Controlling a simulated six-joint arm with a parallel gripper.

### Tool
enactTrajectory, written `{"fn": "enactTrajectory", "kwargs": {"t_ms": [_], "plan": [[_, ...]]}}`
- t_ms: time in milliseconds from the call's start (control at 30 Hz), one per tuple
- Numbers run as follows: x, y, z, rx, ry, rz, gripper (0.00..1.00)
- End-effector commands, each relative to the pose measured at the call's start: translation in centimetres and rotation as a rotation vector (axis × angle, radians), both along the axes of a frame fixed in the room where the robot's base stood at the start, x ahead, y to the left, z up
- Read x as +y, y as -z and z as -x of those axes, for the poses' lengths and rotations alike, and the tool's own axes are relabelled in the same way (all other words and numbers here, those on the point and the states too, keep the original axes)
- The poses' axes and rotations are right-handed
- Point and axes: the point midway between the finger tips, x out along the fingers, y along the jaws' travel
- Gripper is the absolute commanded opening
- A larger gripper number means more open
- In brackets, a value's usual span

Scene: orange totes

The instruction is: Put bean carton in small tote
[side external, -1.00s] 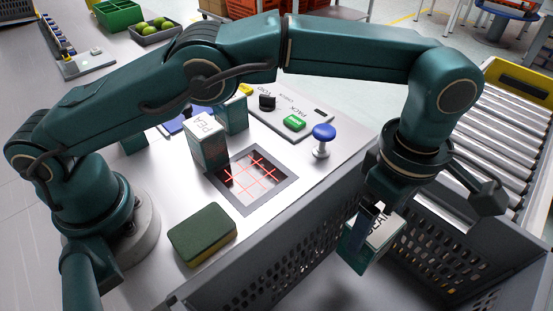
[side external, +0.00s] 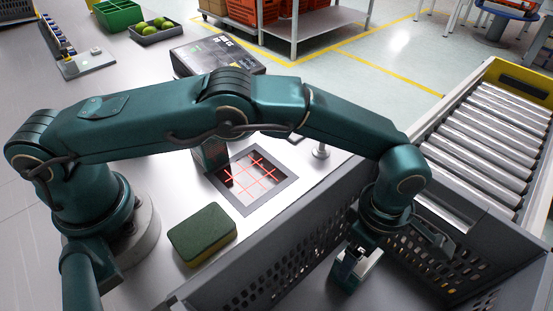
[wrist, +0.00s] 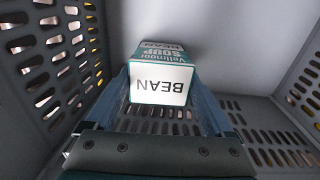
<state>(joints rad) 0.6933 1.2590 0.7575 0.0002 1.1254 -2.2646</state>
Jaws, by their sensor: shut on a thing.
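The bean carton (wrist: 160,85) is white and teal, with BEAN printed on its white end in the wrist view. My gripper (wrist: 161,100) is shut on it, a finger on each side. In the side external view, my gripper (side external: 357,258) holds the carton (side external: 373,263) low inside a grey tote (side external: 475,258) with perforated walls, partly hidden by my wrist. The tote's slotted walls (wrist: 50,65) surround the carton in the wrist view. I cannot tell whether the carton touches the floor.
A green and yellow sponge (side external: 202,233) lies on the bench left of the tote. A carton (side external: 212,155) stands by the red-lit scanner window (side external: 285,182), partly behind my arm. A roller conveyor (side external: 490,140) runs at the right. Limes in a tray (side external: 155,27) stand far back.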

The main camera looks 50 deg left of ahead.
Motion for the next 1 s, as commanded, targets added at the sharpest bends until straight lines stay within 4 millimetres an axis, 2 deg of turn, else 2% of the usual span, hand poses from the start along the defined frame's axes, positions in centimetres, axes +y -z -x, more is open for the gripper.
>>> {"fn": "enactTrajectory", "kwargs": {"t_ms": [267,300,533,667,767,1000], "plan": [[0.0,0.1,0.0,-0.001,0.0,0.001,0.11],[0.0,0.1,0.0,-0.001,0.0,0.001,1.0],[0.0,0.0,0.0,-0.001,0.0,0.001,1.0],[-0.1,-0.7,-0.1,-0.002,0.0,0.002,1.0],[-0.1,-2.1,-0.1,-0.004,0.0,0.003,1.0],[-0.1,-7.5,-0.2,-0.007,0.0,0.006,1.0]]}}
